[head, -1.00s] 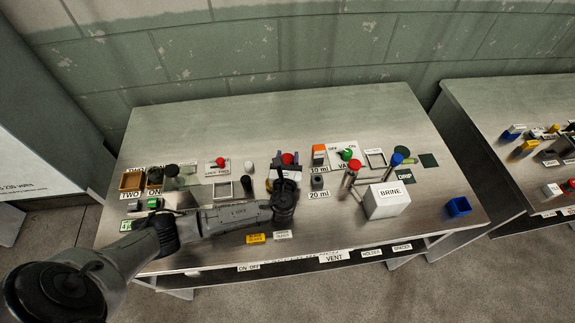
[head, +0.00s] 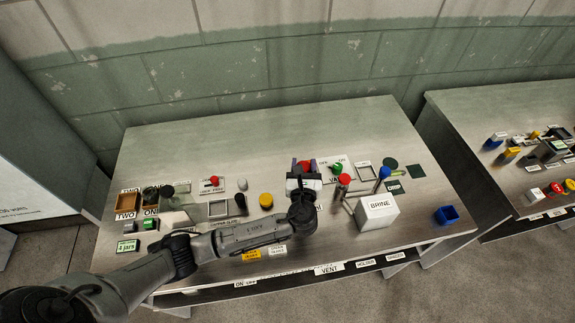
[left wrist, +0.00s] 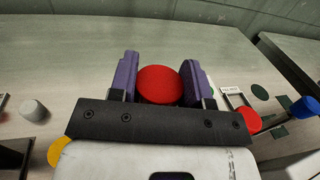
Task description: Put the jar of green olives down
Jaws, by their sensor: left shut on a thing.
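The jar of green olives (head: 304,166) shows only as a red round lid; its body and contents are hidden. My left gripper (head: 303,162) is shut on it, near the middle of the table. In the left wrist view the red lid (left wrist: 160,86) sits between the two purple fingers (left wrist: 160,66). The jar's base is hidden, so I cannot tell whether it touches the table. My right gripper is not in view.
A yellow-topped item (head: 266,200) stands left of my gripper. To the right are a green knob (head: 337,168), a red-topped post (head: 344,179), a blue-topped post (head: 384,173), the white BRINE box (head: 377,213) and a blue bin (head: 446,215). The table's back is clear.

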